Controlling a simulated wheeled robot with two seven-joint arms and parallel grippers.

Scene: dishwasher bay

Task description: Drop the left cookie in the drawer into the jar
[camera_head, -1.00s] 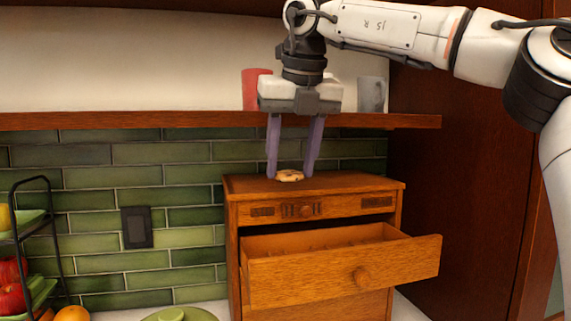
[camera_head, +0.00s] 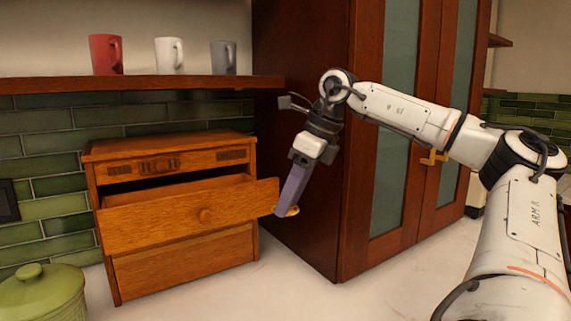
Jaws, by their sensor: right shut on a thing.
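My right gripper (camera_head: 287,208) points down and to the left, just right of the open drawer's front. It is shut on a cookie (camera_head: 292,211), which shows only as a small tan edge at the fingertips. The wooden drawer (camera_head: 190,211) is pulled out of a small cabinet; its inside is mostly hidden behind its front panel. A green lidded jar (camera_head: 42,297) stands at the bottom left, cut off by the picture edge, with its lid (camera_head: 32,272) on. My left gripper is not in view.
A shelf (camera_head: 140,84) above holds a red mug (camera_head: 105,55), a white mug (camera_head: 168,55) and a grey mug (camera_head: 222,57). A tall cabinet with glass doors (camera_head: 385,160) stands at right. The pale counter (camera_head: 230,290) in front is clear.

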